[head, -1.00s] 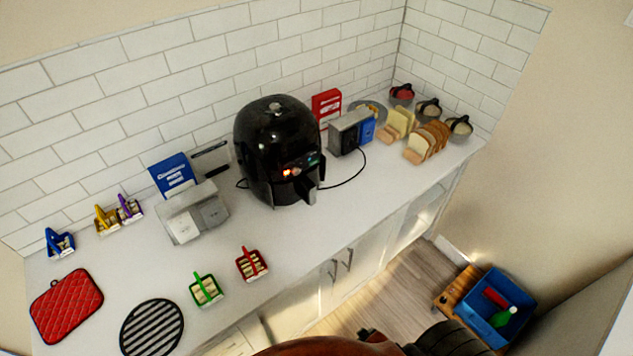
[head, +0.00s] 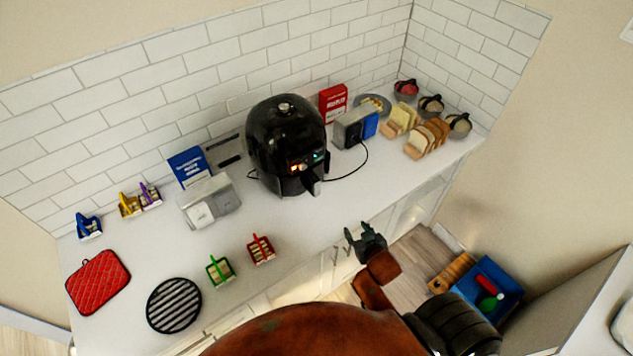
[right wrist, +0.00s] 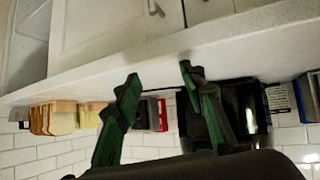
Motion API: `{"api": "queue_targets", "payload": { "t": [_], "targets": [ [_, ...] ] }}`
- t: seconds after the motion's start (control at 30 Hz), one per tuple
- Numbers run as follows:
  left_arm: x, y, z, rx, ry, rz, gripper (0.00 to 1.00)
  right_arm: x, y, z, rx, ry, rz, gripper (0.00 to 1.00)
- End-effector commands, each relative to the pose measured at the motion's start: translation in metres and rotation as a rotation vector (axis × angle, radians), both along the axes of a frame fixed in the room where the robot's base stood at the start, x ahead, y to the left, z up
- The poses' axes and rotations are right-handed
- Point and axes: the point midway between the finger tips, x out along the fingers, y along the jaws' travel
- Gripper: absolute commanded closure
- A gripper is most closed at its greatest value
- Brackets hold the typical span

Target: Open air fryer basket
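The black air fryer (head: 286,140) stands upright on the white counter against the tiled wall. Its basket handle (head: 310,184) sticks out at the front, and the basket looks closed. My right gripper (head: 357,237) is in front of the counter's front edge, right of and nearer than the handle, apart from it. In the right wrist view, the two green fingers (right wrist: 158,80) are spread with nothing between them. The air fryer (right wrist: 222,112) shows there behind the right finger, with the picture upside down. My left gripper is not in the head view.
On the counter (head: 300,215), a white toaster (head: 210,203) stands left of the fryer and a grey one (head: 352,130) right, with a cord between. Small red (head: 261,249) and green (head: 220,270) baskets sit near the front edge. A blue bin (head: 487,290) is on the floor.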

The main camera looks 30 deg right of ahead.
Motion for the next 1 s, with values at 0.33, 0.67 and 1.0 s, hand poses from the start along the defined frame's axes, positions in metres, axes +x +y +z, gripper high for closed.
{"api": "queue_targets", "payload": {
  "t": [0.33, 0.67, 1.0],
  "targets": [
    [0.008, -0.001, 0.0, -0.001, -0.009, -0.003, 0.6, 0.063, -0.007, 0.027, -0.018, -0.275, 0.053, 0.62],
    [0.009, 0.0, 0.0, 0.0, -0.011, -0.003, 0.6, 0.118, 0.024, 0.065, 0.04, -0.602, 0.268, 0.62],
    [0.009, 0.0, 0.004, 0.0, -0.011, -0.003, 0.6, 0.145, 0.039, 0.074, 0.069, -0.662, 0.338, 0.62]
  ]
}}
